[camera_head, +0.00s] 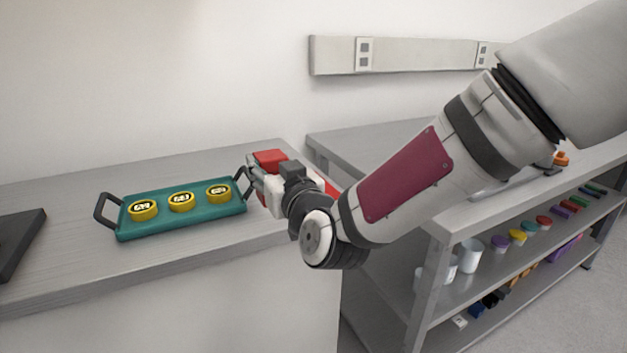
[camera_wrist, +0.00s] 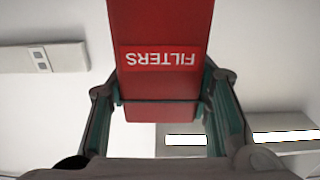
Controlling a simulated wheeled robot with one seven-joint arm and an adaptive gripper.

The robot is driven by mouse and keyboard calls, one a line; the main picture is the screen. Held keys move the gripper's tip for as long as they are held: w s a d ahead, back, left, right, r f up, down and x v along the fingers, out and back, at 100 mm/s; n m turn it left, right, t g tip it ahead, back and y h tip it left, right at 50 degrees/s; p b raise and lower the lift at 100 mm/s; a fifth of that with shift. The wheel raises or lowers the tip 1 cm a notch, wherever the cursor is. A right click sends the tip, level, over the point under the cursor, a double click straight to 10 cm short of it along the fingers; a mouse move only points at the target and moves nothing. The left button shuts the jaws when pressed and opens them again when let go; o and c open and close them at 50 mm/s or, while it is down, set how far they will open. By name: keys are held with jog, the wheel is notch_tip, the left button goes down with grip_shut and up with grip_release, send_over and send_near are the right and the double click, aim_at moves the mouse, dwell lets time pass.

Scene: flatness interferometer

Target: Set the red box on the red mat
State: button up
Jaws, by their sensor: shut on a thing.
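The red box (camera_head: 270,157) is in my gripper (camera_head: 258,180), above the right part of the near bench in the head view. In the wrist view the red box (camera_wrist: 160,90) fills the upper middle between both fingers of my gripper (camera_wrist: 162,88), with the word FILTERS upside down on its face. The fingers are shut on its sides. A red patch, apparently the red mat (camera_head: 331,189), shows just right of my wrist at the bench's right end. My arm hides most of it.
A teal tray (camera_head: 190,227) with black handles holds three yellow round tins, close to the left of my gripper. A dark flat object (camera_head: 20,240) lies at the far left. A grey shelf bench (camera_head: 435,228) with cups and small items stands at the right.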

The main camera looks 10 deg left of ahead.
jog(key=w+d+f, duration=0.1)
jog(key=w+d, duration=0.1)
jog(key=w, duration=0.2)
jog(key=w+d+f+b, duration=0.1)
jog(key=w+d+f, duration=0.1)
jog(key=w, duration=0.2)
jog(key=w+d+f+b, duration=0.1)
jog(key=w+d, duration=0.2)
jog(key=w, duration=0.1)
jog(key=shift+f, duration=0.3)
jog(key=shift+s+f, duration=0.1)
jog(key=shift+f, duration=0.1)
jog(key=o, duration=1.2)
jog(key=shift+o, duration=0.2)
jog(key=shift+r, duration=0.1)
